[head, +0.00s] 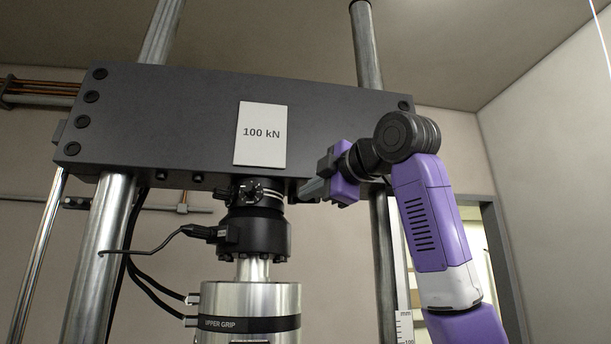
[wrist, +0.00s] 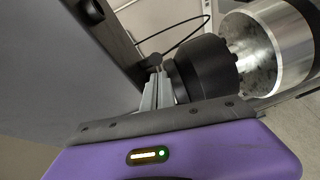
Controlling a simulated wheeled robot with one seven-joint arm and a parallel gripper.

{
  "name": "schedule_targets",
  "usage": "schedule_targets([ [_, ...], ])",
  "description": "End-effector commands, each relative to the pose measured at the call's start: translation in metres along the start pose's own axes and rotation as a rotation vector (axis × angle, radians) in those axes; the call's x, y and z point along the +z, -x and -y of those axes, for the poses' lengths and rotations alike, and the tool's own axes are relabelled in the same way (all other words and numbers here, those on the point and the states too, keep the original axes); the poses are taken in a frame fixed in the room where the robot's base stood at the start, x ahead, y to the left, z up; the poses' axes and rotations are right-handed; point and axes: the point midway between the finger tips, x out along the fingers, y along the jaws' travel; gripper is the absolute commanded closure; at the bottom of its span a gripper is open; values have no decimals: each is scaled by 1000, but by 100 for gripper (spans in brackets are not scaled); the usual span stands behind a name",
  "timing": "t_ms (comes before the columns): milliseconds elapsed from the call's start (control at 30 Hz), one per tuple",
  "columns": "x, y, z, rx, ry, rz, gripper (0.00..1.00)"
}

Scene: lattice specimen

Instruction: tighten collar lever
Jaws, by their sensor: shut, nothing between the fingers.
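The dark collar (head: 262,186) sits between the crosshead and the black load cell, with a black knob-like part (head: 250,194) on its front and pale rings on its right. I cannot clearly tell a separate lever arm. My gripper (head: 304,190) comes in from the right, just under the crosshead, its fingertips close to the collar's right side. In the wrist view my gripper's two grey fingers (wrist: 158,78) are together with nothing between them. Their tips are near a small dark rounded part (wrist: 155,61) beside the load cell; I cannot tell whether they touch it.
The grey crosshead (head: 200,125) with a "100 kN" plate (head: 261,134) spans above. The black load cell (head: 254,234) has a cable (head: 150,249) leaving left. The silver upper grip (head: 250,298) hangs below. Steel columns (head: 104,250) stand either side; the right one (head: 381,265) is behind my arm.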

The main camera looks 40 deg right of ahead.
Motion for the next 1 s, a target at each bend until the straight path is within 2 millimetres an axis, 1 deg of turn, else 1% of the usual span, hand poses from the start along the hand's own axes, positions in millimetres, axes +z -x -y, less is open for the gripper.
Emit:
schedule_targets([
  [133, 6, -1, 0, 0, 0, 0, 100],
  [567, 8, -1, 0, -2, 0, -8, 100],
  [867, 15, -1, -1, -15, 2, -80, 100],
  [1000, 22, -1, -2, -28, 3, -138, 100],
])
